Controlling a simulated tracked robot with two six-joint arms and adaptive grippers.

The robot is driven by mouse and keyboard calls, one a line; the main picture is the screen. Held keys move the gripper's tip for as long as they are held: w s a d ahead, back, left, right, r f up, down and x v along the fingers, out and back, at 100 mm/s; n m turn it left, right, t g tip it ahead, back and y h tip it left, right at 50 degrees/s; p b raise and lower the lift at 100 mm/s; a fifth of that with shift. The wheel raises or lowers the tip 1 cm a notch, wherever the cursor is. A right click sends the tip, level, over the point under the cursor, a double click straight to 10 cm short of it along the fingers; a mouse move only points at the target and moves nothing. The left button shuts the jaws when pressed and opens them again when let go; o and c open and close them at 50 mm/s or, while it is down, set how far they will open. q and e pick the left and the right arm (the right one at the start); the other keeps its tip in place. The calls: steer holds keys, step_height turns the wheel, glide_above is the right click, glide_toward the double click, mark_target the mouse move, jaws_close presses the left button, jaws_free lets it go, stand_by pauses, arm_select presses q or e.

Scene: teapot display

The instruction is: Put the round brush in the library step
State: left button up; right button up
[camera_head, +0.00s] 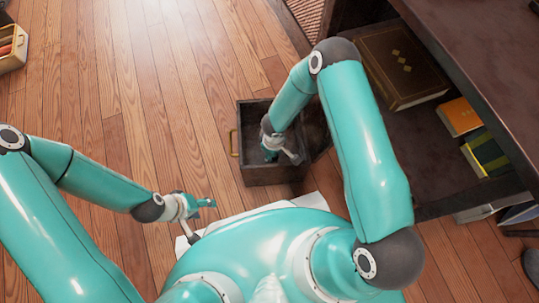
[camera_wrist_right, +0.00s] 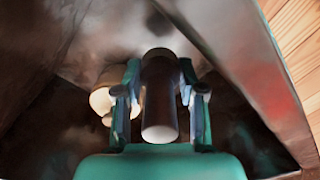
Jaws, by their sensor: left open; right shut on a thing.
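The library step (camera_head: 239,168) appears to be the dark, open-topped wooden box with a brass handle on its left side, on the floor in the middle of the head view. My right gripper (camera_head: 271,155) is down inside its opening. In the right wrist view the gripper (camera_wrist_right: 160,75) is shut on a dark cylinder, which I take for the round brush (camera_wrist_right: 161,118). Dark inner walls surround it; I cannot tell whether the brush touches the bottom. A cream rounded thing (camera_wrist_right: 101,100) shows partly hidden behind the left finger. My left gripper (camera_head: 204,213) is open and empty, left of the box.
A dark desk or shelf unit (camera_head: 480,50) stands at the right, with a large brown book (camera_head: 400,65), an orange book (camera_head: 459,116) and a green-yellow book (camera_head: 487,150). A cream box (camera_head: 12,50) sits far left. Plank floor (camera_head: 120,110) is clear at the left.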

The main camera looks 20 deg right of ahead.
steer(key=shift+f+b, duration=0.5)
steer(key=shift+b, duration=0.1)
steer(key=o, duration=1.1)
steer(key=shift+o, duration=0.2)
steer(key=shift+r, duration=0.1)
